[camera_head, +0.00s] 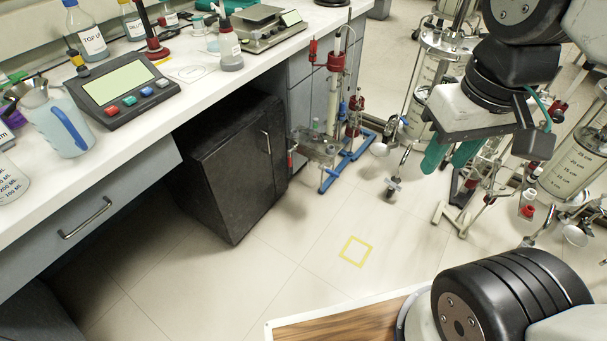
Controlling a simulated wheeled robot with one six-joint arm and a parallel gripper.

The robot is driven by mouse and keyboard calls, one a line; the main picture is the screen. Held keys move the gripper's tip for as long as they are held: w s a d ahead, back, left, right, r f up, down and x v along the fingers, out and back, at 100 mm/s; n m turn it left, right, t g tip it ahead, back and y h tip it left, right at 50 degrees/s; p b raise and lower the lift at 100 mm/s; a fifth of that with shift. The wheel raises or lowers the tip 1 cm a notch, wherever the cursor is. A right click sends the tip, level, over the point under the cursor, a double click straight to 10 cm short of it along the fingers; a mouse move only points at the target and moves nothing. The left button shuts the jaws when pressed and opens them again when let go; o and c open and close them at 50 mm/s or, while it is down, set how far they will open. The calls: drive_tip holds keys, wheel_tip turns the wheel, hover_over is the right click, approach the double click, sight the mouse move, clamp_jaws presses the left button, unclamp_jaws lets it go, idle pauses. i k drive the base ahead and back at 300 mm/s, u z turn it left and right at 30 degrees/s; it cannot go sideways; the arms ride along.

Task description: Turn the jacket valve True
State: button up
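Several glass columns stand on the floor at the right, including a tall clear column (426,88) with printed marks and a wide graduated column (575,150). I cannot tell which fitting is the jacket valve. Small fittings with red parts (529,203) show low among the right-hand columns. A smaller column with a red clamp (337,62) stands on a blue base beside the bench. My gripper (448,162) has two teal fingers, which point down and stand apart with nothing seen between them. It appears in front of the columns; its distance from them is unclear. It hides part of them.
A lab bench (135,150) at the left carries a meter (122,88), bottles and a balance (260,25). A black cabinet (235,165) stands beneath it. The floor around the yellow square (356,251) is clear. A white round funnel-like piece (576,236) sits low right.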

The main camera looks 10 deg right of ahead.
sight(321, 167)
drive_tip(key=u, duration=0.4)
drive_tip(key=i, duration=0.9)
drive_tip(key=z, duration=0.25)
